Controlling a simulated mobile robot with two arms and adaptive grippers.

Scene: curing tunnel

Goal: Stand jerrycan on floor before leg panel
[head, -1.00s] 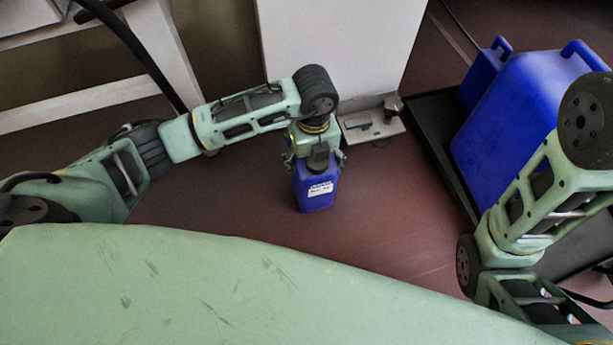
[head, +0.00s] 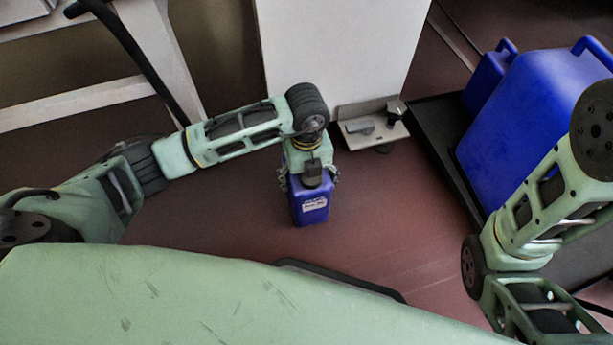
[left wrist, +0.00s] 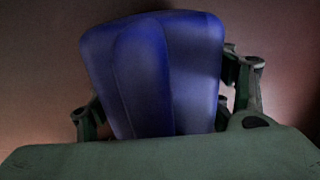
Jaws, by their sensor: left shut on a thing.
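A blue jerrycan (head: 311,207) with a white label and a dark cap is upright in front of the white leg panel (head: 335,50). My left gripper (head: 308,180) is shut on it from above, with a finger on each side. In the left wrist view the jerrycan (left wrist: 155,75) fills the middle, between the two fingers of the gripper (left wrist: 168,115). I cannot tell whether its base touches the floor. My right arm shows at the right edge of the head view, but its gripper is out of view.
A metal foot bracket with a black knob (head: 372,124) sits at the panel's base. Larger blue containers (head: 525,110) stand on a black tray (head: 440,150) at right. A white frame (head: 90,105) is at upper left. Reddish floor (head: 400,210) is clear around the jerrycan.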

